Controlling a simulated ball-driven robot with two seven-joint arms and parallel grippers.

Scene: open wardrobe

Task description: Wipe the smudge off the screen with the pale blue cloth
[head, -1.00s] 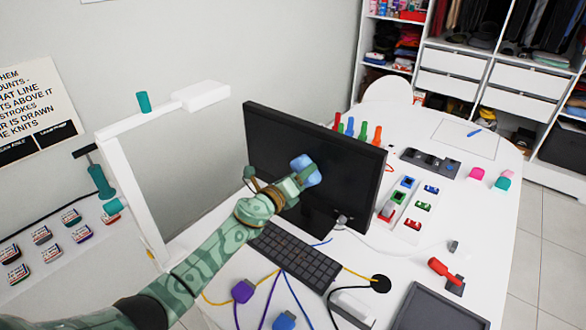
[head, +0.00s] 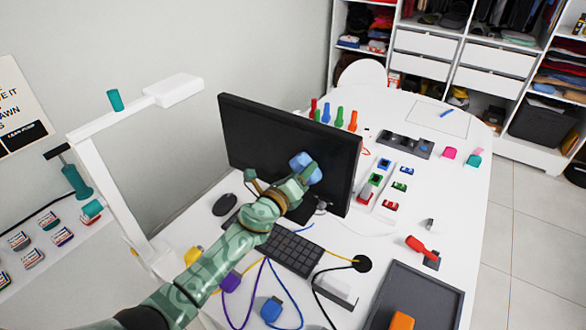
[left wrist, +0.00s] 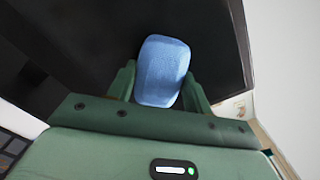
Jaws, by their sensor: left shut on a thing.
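The pale blue cloth (head: 303,164) is a folded pad held between the fingers of my left gripper (head: 306,178). In the left wrist view the cloth (left wrist: 161,70) sits between the two green fingers (left wrist: 160,90), and the dark screen fills the space behind it. The black screen (head: 262,138) stands upright on the white desk. The cloth is in front of the screen's lower right part; I cannot tell whether it touches. No smudge can be made out on the visible part of the screen. My right gripper is not in view.
A keyboard (head: 290,250) and a mouse (head: 224,205) lie before the screen. Colored cables and plugs (head: 271,309) lie at the desk's front. A white lamp (head: 100,180) stands left. A dark tray (head: 440,292) with an orange block lies right.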

